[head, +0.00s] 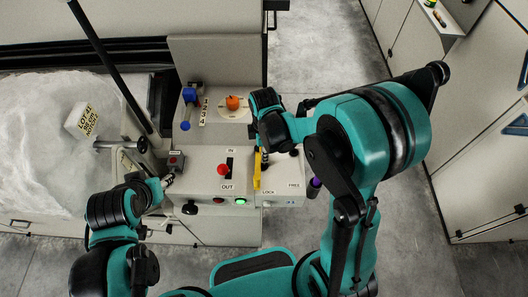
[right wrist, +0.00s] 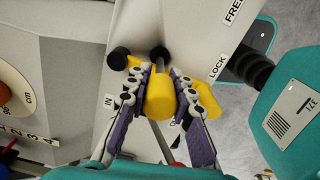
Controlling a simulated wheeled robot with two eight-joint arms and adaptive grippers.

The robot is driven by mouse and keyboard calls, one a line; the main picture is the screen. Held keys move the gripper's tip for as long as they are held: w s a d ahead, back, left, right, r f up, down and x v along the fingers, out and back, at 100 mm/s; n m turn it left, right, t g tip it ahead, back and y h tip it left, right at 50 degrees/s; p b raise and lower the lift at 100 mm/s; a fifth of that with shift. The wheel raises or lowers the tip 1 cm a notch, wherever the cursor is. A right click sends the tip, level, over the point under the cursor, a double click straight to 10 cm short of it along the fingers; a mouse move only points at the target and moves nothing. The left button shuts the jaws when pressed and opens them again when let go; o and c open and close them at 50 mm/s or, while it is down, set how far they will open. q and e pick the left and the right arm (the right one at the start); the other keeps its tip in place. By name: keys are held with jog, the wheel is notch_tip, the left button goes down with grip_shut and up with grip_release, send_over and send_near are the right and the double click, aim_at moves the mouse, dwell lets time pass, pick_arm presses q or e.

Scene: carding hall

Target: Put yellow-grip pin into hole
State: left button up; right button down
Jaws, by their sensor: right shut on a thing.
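My right gripper (right wrist: 160,92) is shut on the yellow grip of the pin (right wrist: 159,98), held between its two purple-lined fingers. In the head view my right gripper (head: 262,150) is over the right part of the control panel, near the LOCK label. A dark round end or opening (right wrist: 160,54) shows just beyond the grip in the right wrist view. I cannot tell whether it is the hole, or whether the pin's tip touches it. My left gripper (head: 164,183) is at the panel's left side, by a small grey box with a red button (head: 176,160). Its fingers are too small to read.
The panel (head: 200,182) carries a red-knobbed lever (head: 223,169) between IN and OUT, and a lit green button (head: 240,201). Behind are an orange knob (head: 233,102) and a blue-handled part (head: 188,95). A bin of white fibre (head: 50,150) stands left. Floor is clear behind right.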

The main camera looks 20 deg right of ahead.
aim_at(264, 164)
jog(key=shift+f+b, duration=2)
jog(key=shift+f, duration=0.1)
dwell(0.3)
jog(key=shift+r, duration=0.15)
jog(key=shift+r+p, duration=1.4)
jog(key=shift+r, duration=0.3)
jog(key=shift+b, duration=0.3)
dwell(0.7)
jog(key=shift+f+b, duration=1.55)
jog(key=shift+f, duration=0.25)
jog(key=c, duration=1.2)
grip_release()
notch_tip(264, 164, up, 12)
